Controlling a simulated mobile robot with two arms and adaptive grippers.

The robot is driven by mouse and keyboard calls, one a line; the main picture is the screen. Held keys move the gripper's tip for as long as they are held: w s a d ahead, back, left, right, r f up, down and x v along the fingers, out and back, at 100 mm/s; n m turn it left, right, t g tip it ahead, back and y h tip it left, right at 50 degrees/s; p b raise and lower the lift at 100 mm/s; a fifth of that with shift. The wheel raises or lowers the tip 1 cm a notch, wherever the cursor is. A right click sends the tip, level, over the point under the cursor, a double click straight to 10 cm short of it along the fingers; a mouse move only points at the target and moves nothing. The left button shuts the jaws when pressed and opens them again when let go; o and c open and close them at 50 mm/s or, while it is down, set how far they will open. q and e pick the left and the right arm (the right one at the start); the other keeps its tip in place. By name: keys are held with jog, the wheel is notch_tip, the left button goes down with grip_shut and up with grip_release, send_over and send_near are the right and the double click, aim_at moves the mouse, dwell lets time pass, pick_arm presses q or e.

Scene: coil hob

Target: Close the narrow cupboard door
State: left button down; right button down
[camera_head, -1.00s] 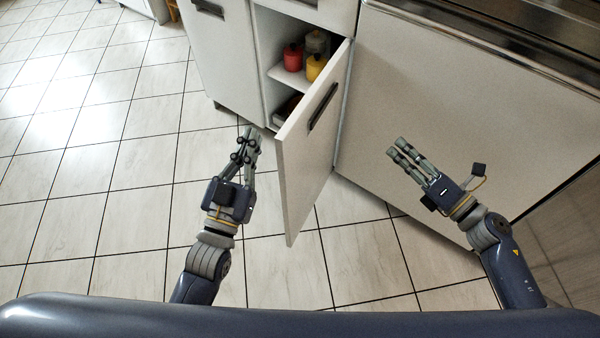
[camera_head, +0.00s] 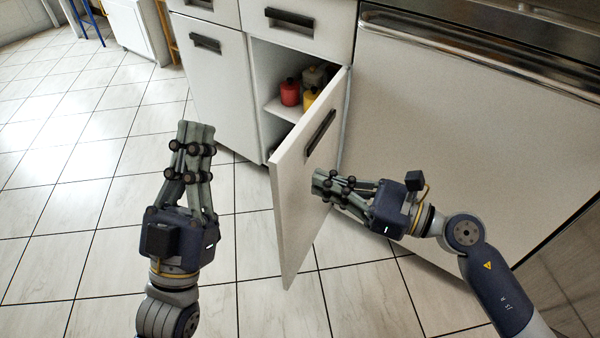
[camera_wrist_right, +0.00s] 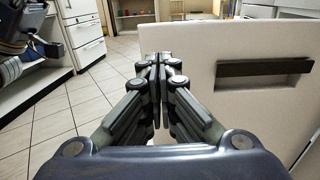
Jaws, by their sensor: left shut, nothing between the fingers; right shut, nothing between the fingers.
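The narrow cupboard door (camera_head: 297,205) is white with a dark recessed handle (camera_head: 320,133) and stands swung open in the head view. Its cupboard (camera_head: 267,97) shows a shelf with jars inside. My right gripper (camera_head: 318,184) is shut and empty at the handle side of the door, below the handle; I cannot tell if it touches. In the right wrist view the shut fingers (camera_wrist_right: 158,62) point toward the door's edge region, with the door (camera_wrist_right: 215,55) ahead and to the right. My left gripper (camera_head: 196,128) is shut and empty, left of the door and apart from it.
A red jar (camera_head: 290,92) and a yellow jar (camera_head: 310,97) sit in the open cupboard. A closed white cupboard (camera_head: 215,85) is to its left, and a large white appliance front (camera_head: 440,130) to its right. The tiled floor (camera_head: 70,200) at left is clear.

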aim_at(286, 170)
jog(key=shift+x, duration=2.7)
jog(key=shift+w, duration=0.1)
